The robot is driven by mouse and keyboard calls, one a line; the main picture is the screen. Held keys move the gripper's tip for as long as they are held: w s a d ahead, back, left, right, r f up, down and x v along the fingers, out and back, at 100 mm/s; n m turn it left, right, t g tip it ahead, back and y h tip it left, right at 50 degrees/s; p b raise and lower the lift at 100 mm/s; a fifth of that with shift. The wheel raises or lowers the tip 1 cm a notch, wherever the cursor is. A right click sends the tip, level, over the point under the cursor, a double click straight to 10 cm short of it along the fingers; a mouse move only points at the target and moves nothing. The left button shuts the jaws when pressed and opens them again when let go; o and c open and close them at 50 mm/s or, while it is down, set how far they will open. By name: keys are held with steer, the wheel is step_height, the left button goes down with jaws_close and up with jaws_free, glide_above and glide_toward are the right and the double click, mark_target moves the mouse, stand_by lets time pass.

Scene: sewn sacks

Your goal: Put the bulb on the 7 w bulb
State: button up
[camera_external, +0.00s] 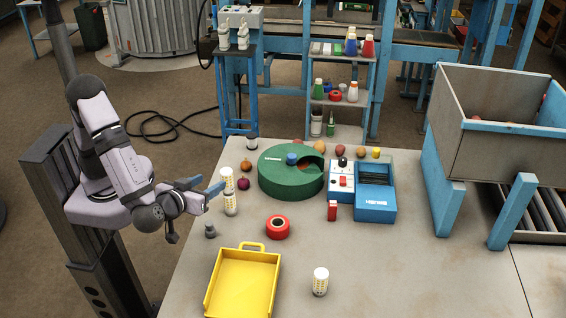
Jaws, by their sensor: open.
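A white bulb with yellow patches (230,205) stands on the table near its left edge. A second, similar bulb (227,180) shows directly above it and looks stacked on it, upright; I cannot tell for certain that they touch. A third such bulb (320,281) stands alone at the front of the table. The wattage print is too small to read, so I cannot tell which is the 7 w bulb. My gripper (217,188), with blue fingers, is open just left of the upper bulb. The exact gap between finger and bulb is unclear.
A yellow tray (207,299) lies in front, with a red tape roll (278,227) behind it. A small grey object (210,231) stands near the left edge. A green round container (279,189) and blue box (376,214) stand behind. The table's right side is clear.

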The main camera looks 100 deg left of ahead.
steer(key=w+d+f+m+t+h, duration=0.1)
steer(key=w+d+m+t+h, duration=0.25)
steer(key=w+h, duration=0.35)
steer(key=w+d+f+m+t+h, duration=0.1)
steer(key=w+d+m+t+h, duration=0.3)
steer(key=w, duration=0.4)
steer(key=s+f+m+g+h, duration=0.4)
steer(key=s+f+m, duration=0.1)
steer(key=s, duration=0.3)
steer(key=s+a+f+m+g+y, duration=0.1)
steer(key=s+a+f+g, duration=0.1)
steer(key=s, duration=0.7)
steer(key=s+a+f+m+g+y, duration=0.1)
steer(key=s+a+f+g, duration=0.1)
steer(key=s+a+g, duration=0.2)
steer(key=s+a, duration=0.2)
steer(key=s, duration=0.2)
steer(key=shift+s+a+f+m+g, duration=0.15)
steer(key=shift+s+f+m+g, duration=0.1)
steer(key=shift+s+m+g, duration=0.1)
